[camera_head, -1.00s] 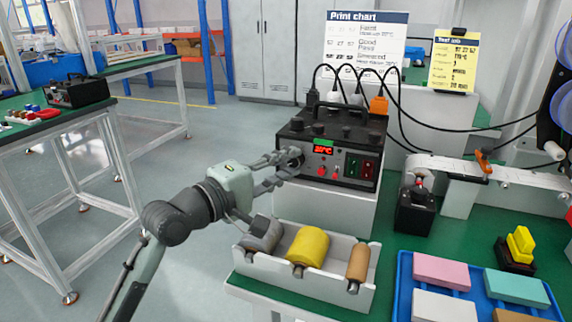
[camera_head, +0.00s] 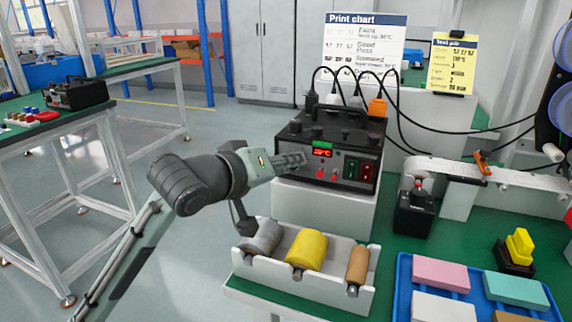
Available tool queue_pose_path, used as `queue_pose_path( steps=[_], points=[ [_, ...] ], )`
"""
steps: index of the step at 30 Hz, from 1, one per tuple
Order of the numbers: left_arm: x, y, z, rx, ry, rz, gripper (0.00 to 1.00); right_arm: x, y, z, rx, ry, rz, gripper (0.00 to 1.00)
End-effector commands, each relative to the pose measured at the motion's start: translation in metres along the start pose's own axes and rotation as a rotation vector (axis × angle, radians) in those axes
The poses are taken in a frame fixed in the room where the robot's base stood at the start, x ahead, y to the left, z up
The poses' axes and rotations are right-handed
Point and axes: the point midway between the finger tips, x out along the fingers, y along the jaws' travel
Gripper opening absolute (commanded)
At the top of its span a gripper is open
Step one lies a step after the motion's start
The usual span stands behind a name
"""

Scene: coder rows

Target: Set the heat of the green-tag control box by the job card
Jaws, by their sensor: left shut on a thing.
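The control box (camera_head: 340,150) is black with a grey front and stands on a white block. A green tag (camera_head: 322,144) sits above its red lit display (camera_head: 322,153), whose digits are too blurred to read. Red buttons and green and red switches are on the front. My left gripper (camera_head: 300,160) is at the left end of the front, shut on the box's knob, which its fingers hide. The job card (camera_head: 455,65) is a yellow sheet at the upper right, with small blurred print. My right gripper is not in view.
A white tray (camera_head: 300,283) with grey, yellow and brown rolls stands in front of the box. A print chart (camera_head: 363,45) stands behind it. Black cables arch from the box. A blue tray (camera_head: 403,290) with coloured blocks is at lower right. Another black box (camera_head: 76,93) is at far left.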

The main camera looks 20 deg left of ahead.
Motion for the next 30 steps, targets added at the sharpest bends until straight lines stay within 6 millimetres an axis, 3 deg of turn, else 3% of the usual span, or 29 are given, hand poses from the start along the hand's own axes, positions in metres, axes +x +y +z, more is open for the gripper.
queue_pose_path(
  steps=[18, 30],
  points=[
    [0.0005, 0.006, 0.0009, 0.536, 0.002, -0.222, 0.0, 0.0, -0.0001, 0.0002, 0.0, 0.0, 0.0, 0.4],
    [0.0013, 0.007, 0.003, 0.795, 0.0, -0.33, 0.0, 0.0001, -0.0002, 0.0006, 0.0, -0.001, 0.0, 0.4]
  ],
)
